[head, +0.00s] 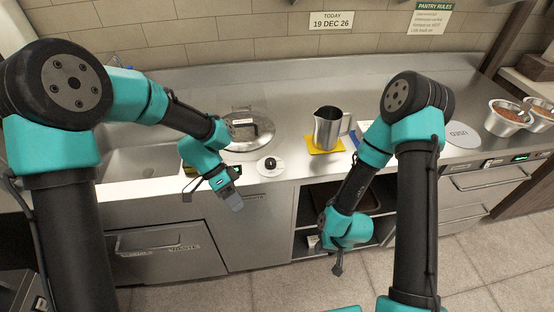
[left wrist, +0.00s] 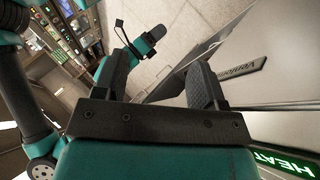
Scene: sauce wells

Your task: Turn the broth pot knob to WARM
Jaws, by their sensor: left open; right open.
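A black knob (head: 270,164) sits on a round white dial at the counter's front edge, in front of a lidded metal pot (head: 245,130) set into the counter. The dial's markings and the knob's pointing are too small to read. My left gripper (head: 233,199) is open and empty, left of the knob, lower and in front of the counter edge; its two fingers (left wrist: 163,85) stand apart in the left wrist view. A green HEAT display (left wrist: 285,163) shows at that view's lower right. My right gripper (head: 335,262) is open, low in front of the shelf opening.
A metal pitcher (head: 328,128) stands on a yellow mat (head: 318,150) right of the knob. Two food bowls (head: 506,124) sit at the far right. A sink (head: 140,158) lies at the left, partly behind my left arm. Drawers and an open shelf are below the counter.

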